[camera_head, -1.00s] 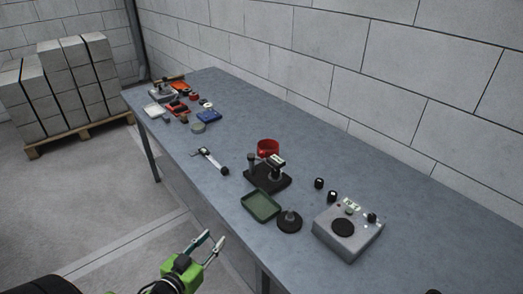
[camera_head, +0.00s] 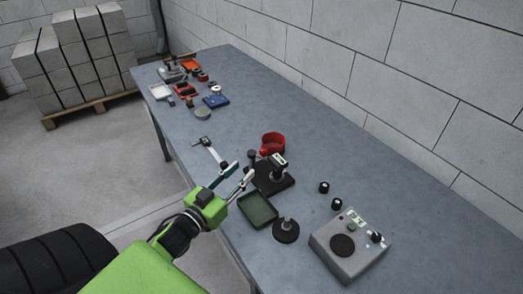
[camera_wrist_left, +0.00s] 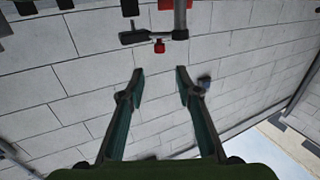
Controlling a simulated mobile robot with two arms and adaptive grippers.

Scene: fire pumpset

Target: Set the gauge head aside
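What looks like the gauge head (camera_head: 279,160), a small dark unit with a pale face, sits upright on a stand with a square black base (camera_head: 274,180). A small red knob (camera_head: 264,152) shows beside it. My left gripper (camera_head: 241,175) is open and empty, just left of the stand and apart from it. In the left wrist view the open fingers (camera_wrist_left: 157,75) frame only wall. A grey post with a black crossbar (camera_wrist_left: 152,35) and red knob shows above them there; I cannot tell its distance. My right gripper is not in view.
A green tray (camera_head: 258,210) and a round black base with a post (camera_head: 286,231) lie in front of the stand. A grey control box (camera_head: 349,245) stands right, a red bowl (camera_head: 273,142) behind, a caliper-like tool (camera_head: 214,153) left. The table's (camera_head: 400,190) back right is clear.

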